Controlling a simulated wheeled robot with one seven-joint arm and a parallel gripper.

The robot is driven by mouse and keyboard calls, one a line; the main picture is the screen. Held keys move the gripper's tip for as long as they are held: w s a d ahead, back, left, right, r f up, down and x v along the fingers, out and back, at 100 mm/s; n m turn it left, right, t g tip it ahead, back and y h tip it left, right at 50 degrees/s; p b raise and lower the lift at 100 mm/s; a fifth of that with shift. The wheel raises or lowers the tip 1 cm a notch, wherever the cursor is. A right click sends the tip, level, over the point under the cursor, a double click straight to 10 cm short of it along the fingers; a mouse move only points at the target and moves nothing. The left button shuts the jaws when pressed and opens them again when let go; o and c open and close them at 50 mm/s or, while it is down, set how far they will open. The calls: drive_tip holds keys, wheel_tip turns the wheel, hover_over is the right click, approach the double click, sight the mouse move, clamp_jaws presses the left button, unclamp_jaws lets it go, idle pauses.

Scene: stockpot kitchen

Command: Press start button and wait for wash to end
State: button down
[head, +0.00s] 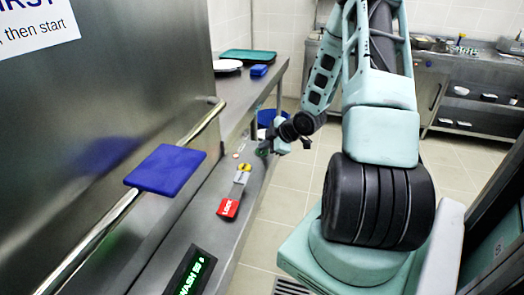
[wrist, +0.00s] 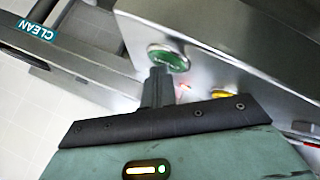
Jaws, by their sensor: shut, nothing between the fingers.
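The green round start button (wrist: 168,57) is on the steel front panel in the wrist view. My gripper (wrist: 159,78) is shut and empty, with its fingertips right at the button's lower edge; I cannot tell whether they touch it. In the head view my gripper (head: 268,149) is at the far end of the panel strip and mostly covers the button. The display (head: 192,275) on the near end of the panel shows green text reading "WASH" and a number that is hard to read. The steel washer hood (head: 110,120) stands at left, with a blue pad (head: 166,169) on its handle bar.
A red tag (head: 229,208) and a yellow knob (head: 243,168) sit on the panel between display and gripper. A counter (head: 235,90) behind holds a green tray (head: 247,56) and a blue block (head: 259,71). A "CLEAN" sign (wrist: 36,30) shows in the wrist view. Tiled floor is free at right.

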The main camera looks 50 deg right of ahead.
sight(265, 152)
drive_tip(key=shift+r+p, duration=0.8)
drive_tip(key=shift+r, duration=0.05)
wheel_tip(265, 152, up, 5)
drive_tip(key=p, duration=0.4)
drive_tip(key=shift+r+p, duration=0.1)
drive_tip(key=shift+p, duration=0.25)
